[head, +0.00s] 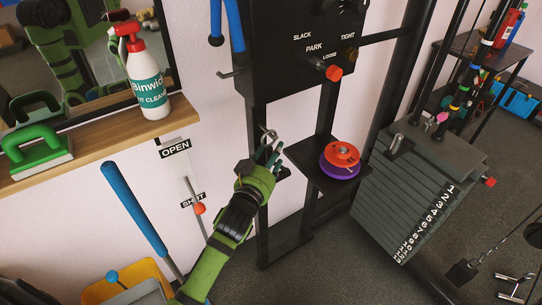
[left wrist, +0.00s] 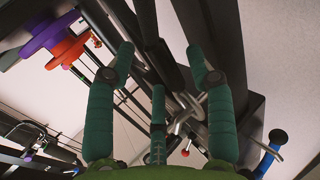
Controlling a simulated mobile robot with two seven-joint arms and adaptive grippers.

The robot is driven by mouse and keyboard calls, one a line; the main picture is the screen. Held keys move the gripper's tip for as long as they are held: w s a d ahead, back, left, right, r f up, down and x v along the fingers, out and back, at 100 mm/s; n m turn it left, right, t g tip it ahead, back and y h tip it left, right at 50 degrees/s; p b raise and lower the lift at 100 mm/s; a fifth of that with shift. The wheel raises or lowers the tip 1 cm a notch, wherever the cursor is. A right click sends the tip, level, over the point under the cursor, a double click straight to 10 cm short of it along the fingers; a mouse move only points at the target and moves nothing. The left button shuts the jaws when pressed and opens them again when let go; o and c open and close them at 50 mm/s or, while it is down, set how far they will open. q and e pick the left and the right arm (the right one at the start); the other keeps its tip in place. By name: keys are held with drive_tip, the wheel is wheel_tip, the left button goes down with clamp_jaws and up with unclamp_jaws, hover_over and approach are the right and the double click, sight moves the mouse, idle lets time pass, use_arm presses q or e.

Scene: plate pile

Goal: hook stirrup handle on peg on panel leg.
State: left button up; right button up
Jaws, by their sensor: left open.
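My left gripper (head: 268,156) is in front of the left panel leg (head: 257,112), below the black panel. Its teal fingers are spread open in the left wrist view (left wrist: 160,75). A bright metal piece that looks like the stirrup handle (head: 268,134) is at the leg, just beyond the fingertips. It also shows in the left wrist view (left wrist: 183,118), beside the dark leg and partly behind the fingers. The peg on the leg is not clearly visible, and I cannot tell whether the handle hangs on it. My right gripper is not in view.
A small shelf with orange and purple discs (head: 341,157) is close on the right. The weight stack (head: 412,195) stands beyond it. A blue-gripped lever (head: 135,208) rises at the left. A ledge holds a spray bottle (head: 143,75) and a green-handled brush (head: 35,145).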

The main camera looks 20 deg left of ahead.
use_arm(q)
drive_tip(key=s, duration=1.2)
drive_tip(key=s+f+m+g+p, duration=0.15)
drive_tip(key=s+f+g, duration=0.3)
drive_tip(key=f, duration=1.05)
drive_tip(key=s+f+g+p, duration=0.3)
drive_tip(key=s+f+g, duration=0.15)
drive_tip(key=f, duration=1.05)
drive_tip(key=s+a+f+g+p, duration=0.1)
drive_tip(key=s+f, duration=0.3)
drive_tip(key=s, duration=0.5)
drive_tip(key=s+a+f+g+p, duration=0.1)
drive_tip(key=s+f+g, duration=0.3)
drive_tip(key=s, duration=0.5)
drive_tip(key=s+a+f+g+p, duration=0.1)
drive_tip(key=s+a+f+g, duration=0.1)
drive_tip(key=s+f, duration=0.4)
drive_tip(key=s, duration=0.4)
drive_tip(key=shift+a+y, duration=0.2)
drive_tip(key=shift+y, duration=0.1)
drive_tip(key=shift+m, duration=0.25)
